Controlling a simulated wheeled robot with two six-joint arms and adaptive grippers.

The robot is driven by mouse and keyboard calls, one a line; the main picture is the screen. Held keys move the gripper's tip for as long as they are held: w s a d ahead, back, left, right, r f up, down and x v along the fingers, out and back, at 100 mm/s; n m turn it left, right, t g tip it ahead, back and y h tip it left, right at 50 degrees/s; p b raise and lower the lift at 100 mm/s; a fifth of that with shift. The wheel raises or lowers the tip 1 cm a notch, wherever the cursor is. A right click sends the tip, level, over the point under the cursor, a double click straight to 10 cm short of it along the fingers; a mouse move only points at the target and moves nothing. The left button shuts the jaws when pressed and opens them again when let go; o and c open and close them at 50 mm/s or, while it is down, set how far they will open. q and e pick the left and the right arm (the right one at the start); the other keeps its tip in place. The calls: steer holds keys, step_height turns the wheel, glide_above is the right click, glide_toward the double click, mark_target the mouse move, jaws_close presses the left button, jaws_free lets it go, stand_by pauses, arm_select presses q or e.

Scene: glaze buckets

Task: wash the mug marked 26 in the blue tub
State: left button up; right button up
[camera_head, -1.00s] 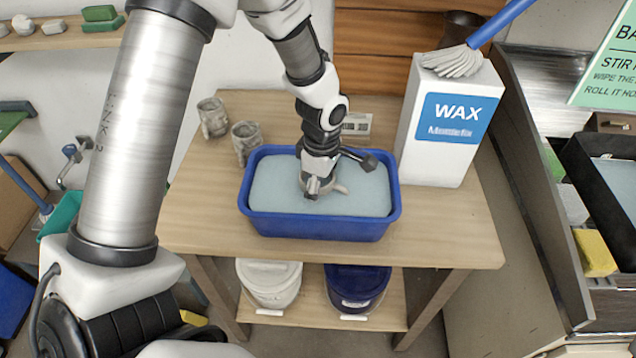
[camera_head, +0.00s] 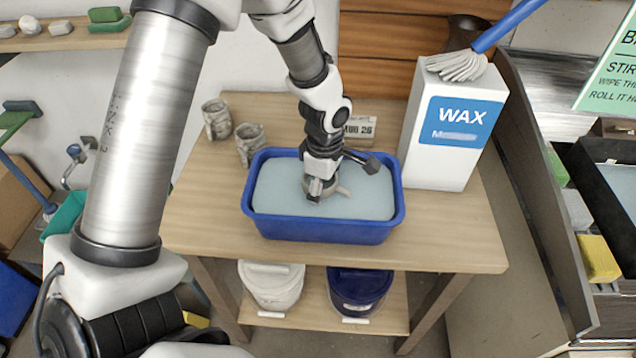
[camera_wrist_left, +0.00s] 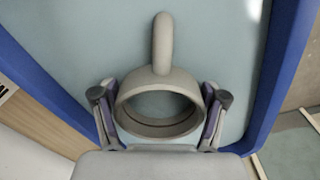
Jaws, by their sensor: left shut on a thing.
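The blue tub (camera_head: 325,229) stands on the wooden table, filled with pale blue-grey liquid (camera_head: 280,187). My left gripper (camera_head: 317,188) reaches down into the tub and is shut on a grey mug (camera_head: 342,190). In the left wrist view, the gripper (camera_wrist_left: 160,93) has a finger on each side of the round mug (camera_wrist_left: 160,82), with the handle pointing away. The mug is at the liquid; how deep it sits is unclear. No number shows on it. My right gripper is not in view.
Two grey mottled mugs (camera_head: 216,119) (camera_head: 250,145) stand left of the tub. A white WAX box (camera_head: 440,160) with a blue-handled mop (camera_head: 457,67) above it stands to the right. Buckets sit on the lower shelf. The table's front left is clear.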

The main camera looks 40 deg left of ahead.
arm_select(q)
step_height(320, 180, up, 9)
steer(key=p, duration=0.7)
steer(key=shift+r, duration=0.1)
stand_by(2.1)
step_height(320, 180, up, 5)
steer(key=p, duration=0.3)
steer(key=shift+s+d+p, duration=0.1)
steer(key=shift+p, duration=0.25)
steer(key=shift+f, duration=0.25)
